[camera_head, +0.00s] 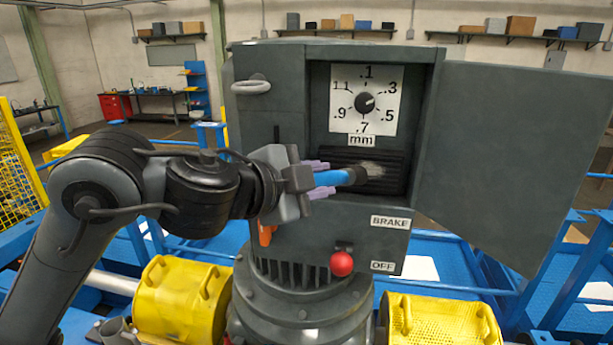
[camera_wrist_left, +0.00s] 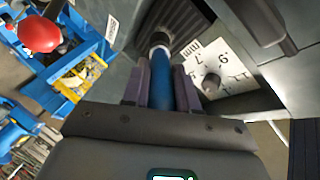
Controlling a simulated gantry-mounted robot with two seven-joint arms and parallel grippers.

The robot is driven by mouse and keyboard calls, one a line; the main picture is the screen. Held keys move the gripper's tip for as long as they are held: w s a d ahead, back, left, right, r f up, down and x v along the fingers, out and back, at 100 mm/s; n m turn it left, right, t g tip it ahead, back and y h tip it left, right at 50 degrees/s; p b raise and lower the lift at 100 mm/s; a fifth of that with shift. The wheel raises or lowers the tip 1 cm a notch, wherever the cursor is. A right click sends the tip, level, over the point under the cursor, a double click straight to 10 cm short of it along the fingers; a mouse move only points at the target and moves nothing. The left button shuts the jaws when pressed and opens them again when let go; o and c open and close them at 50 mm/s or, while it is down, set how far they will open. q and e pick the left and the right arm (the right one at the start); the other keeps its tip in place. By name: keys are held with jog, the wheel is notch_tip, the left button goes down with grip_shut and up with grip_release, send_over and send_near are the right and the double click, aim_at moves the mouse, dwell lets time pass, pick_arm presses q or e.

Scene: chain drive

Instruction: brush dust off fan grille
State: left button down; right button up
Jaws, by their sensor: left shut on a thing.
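My left gripper (camera_head: 322,180) is shut on a brush with a blue handle (camera_head: 335,178), held between its purple-grey fingers. In the left wrist view the gripper (camera_wrist_left: 160,88) holds the blue handle (camera_wrist_left: 161,82), which points away toward the cabinet. The brush's dark collar and pale bristles (camera_head: 371,171) are at the dark slatted fan grille (camera_head: 392,180) inside the open cabinet. The bristles appear to meet the grille. A pale grey patch, dust or bristle, shows there; I cannot tell which. My right gripper is not in view.
The grey cabinet (camera_head: 270,119) has its door (camera_head: 490,150) swung open to the right. A dial plate (camera_head: 383,82) sits above the grille. A red ball-ended lever (camera_head: 341,264) is below, near the BRAKE and OFF labels. Yellow perforated guards (camera_head: 180,300) flank the base.

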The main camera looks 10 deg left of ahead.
pick_arm(q)
jog(key=shift+s+d, duration=0.15)
jog(key=shift+d, duration=0.8)
jog(key=shift+d+p, duration=0.7)
jog(key=shift+d, duration=1)
jog(key=shift+a, duration=0.1)
jog(key=shift+w+a, duration=0.15)
jog(key=shift+a, duration=0.6)
jog(key=shift+w+a, duration=0.1)
jog(key=shift+a, duration=2.75)
jog(key=shift+s, duration=0.1)
